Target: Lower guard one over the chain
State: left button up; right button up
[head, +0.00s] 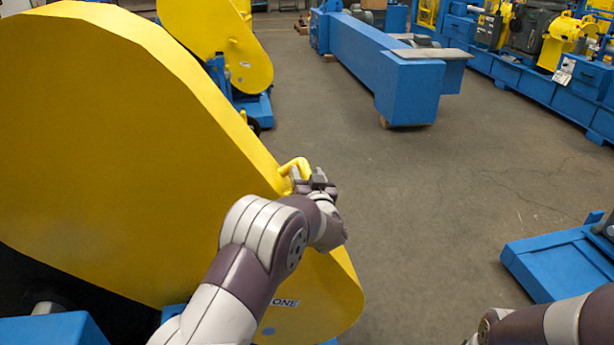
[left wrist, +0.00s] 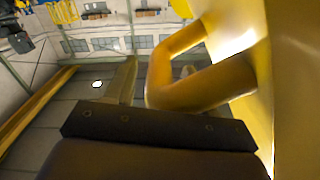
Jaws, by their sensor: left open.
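Guard one (head: 120,130) is the large yellow cover filling the left of the head view, with "ONE" printed near its lower right end. It stands tilted, with a dark gap under its lower left edge. Its yellow bent handle (head: 294,167) sticks out from the edge near my left gripper (head: 312,180). In the left wrist view the handle (left wrist: 190,85) reaches from the yellow guard (left wrist: 292,80) to the open fingers and partly hides one. I cannot tell whether the fingers touch it. The chain is hidden. My right arm shows at lower right, its gripper out of frame.
A second yellow guard (head: 215,40) on a blue base stands behind. A long blue beam (head: 365,55) lies at the back middle, and blue machinery (head: 540,75) lines the back right. A low blue platform (head: 560,265) is at right. The middle floor is clear.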

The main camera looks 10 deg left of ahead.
aim_at(255, 191)
pick_arm(q)
grip_shut()
jog(key=s+a+f+n+b, duration=0.1)
jog(key=s+a+f+b, duration=0.2)
jog(key=a, duration=0.6)
jog(key=s+a+f+n+b, duration=0.2)
jog(key=s+a+f+b, duration=0.1)
jog(key=a+b, duration=0.4)
jog(key=s+a+f+n+b, duration=0.2)
jog(key=s+a+b, duration=0.3)
jog(key=a, duration=0.6)
jog(key=shift+s+a+f+b, duration=0.2)
jog(key=shift+s+f+b, duration=0.1)
jog(key=shift+f, duration=0.3)
grip_release()
jog(key=shift+s+a+f, duration=0.1)
jog(key=shift+a, duration=0.2)
